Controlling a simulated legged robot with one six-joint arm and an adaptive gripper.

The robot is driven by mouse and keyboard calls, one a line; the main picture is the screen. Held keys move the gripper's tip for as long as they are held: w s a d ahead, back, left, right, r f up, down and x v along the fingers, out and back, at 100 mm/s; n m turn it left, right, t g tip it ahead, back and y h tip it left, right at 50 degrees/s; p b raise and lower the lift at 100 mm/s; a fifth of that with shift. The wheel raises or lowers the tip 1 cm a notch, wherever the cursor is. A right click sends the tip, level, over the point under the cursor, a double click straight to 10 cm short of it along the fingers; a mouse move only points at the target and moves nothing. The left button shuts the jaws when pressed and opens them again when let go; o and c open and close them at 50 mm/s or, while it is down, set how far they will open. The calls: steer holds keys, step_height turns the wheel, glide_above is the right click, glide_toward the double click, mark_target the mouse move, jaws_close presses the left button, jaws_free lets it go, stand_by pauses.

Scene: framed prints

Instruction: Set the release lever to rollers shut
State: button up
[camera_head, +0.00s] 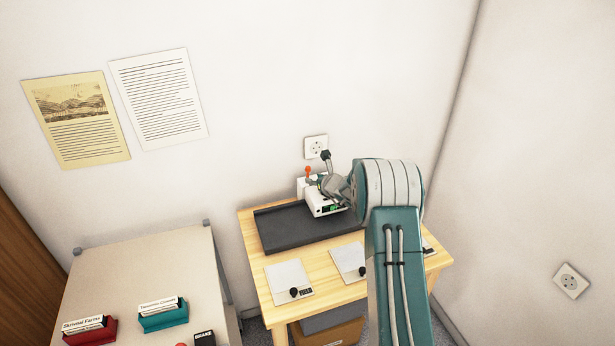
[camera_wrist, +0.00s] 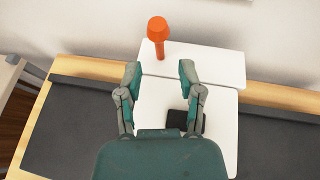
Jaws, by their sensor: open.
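The release lever (camera_wrist: 157,36) has an orange shaft with a wider orange head. In the wrist view it stands up from the far left part of a white machine (camera_wrist: 205,66). In the head view the orange lever (camera_head: 308,171) shows at the left of the white machine (camera_head: 321,206), partly behind my arm. My gripper (camera_wrist: 160,78) is open and empty, over the white housing. Its fingertips point toward the lever and stay short of it. The lever's marks and the rollers are hidden or too small to tell.
The machine stands on a dark mat (camera_head: 270,232) on a wooden table (camera_head: 250,285). White sheets with black knobs (camera_head: 288,278) lie in front. A wall socket (camera_head: 315,146) is behind the machine. A beige table (camera_head: 140,280) with card boxes stands left.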

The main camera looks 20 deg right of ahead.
mark_target(308, 176)
steer(key=shift+x, duration=2.7)
steer(key=shift+c, duration=0.3)
jaws_close()
